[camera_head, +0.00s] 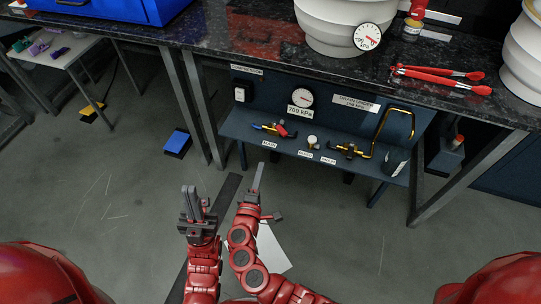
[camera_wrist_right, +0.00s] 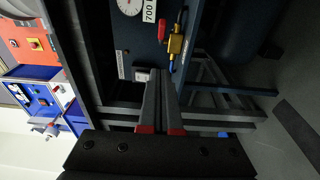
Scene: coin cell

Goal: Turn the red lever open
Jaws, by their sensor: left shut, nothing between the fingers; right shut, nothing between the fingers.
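The red lever (camera_head: 282,128) sits on a small valve with a blue end, on the dark blue shelf under the counter. In the right wrist view the red lever (camera_wrist_right: 162,29) stands beside a brass valve body (camera_wrist_right: 176,44) with a blue pipe end. My right gripper (camera_head: 258,172) is shut and empty, pointing at the shelf from below and left of the lever, apart from it. Its closed fingers (camera_wrist_right: 158,78) show in the wrist view. My left gripper (camera_head: 190,192) is shut and empty, further left and away from the shelf.
The shelf (camera_head: 240,128) also holds a small round-topped fitting (camera_head: 312,141), another brass valve (camera_head: 348,150) and a yellow bent pipe (camera_head: 388,122). A dial gauge (camera_head: 301,97) is above. The granite counter (camera_head: 240,45) overhangs the shelf; table legs stand left and right.

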